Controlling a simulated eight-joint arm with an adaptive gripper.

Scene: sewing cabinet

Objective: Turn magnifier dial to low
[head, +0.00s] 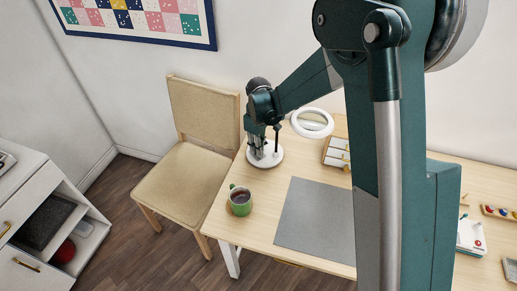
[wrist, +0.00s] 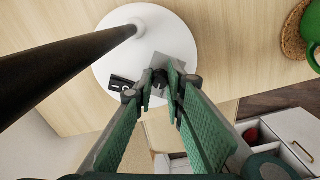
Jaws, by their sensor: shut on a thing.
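The magnifier's round white base (head: 275,160) stands on the table's far left corner, and its white ring lens (head: 312,123) is above and to the right. In the wrist view the white base (wrist: 185,35) fills the upper middle, with its dark stem (wrist: 60,58) crossing at left. The dark magnifier dial (wrist: 160,76) is on the base, partly hidden between the fingertips. A small black marked plate (wrist: 120,83) lies beside it; its marks are too small to read. My gripper (wrist: 162,92) reaches down over the base, its fingers shut on the dial. My gripper (head: 258,150) also shows in the head view.
A green mug (head: 240,201) on a coaster stands near the table's left edge, close to the base. A grey mat (head: 315,222) lies mid-table. A small tray box (head: 337,153) is behind it. A wooden chair (head: 190,182) stands left of the table.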

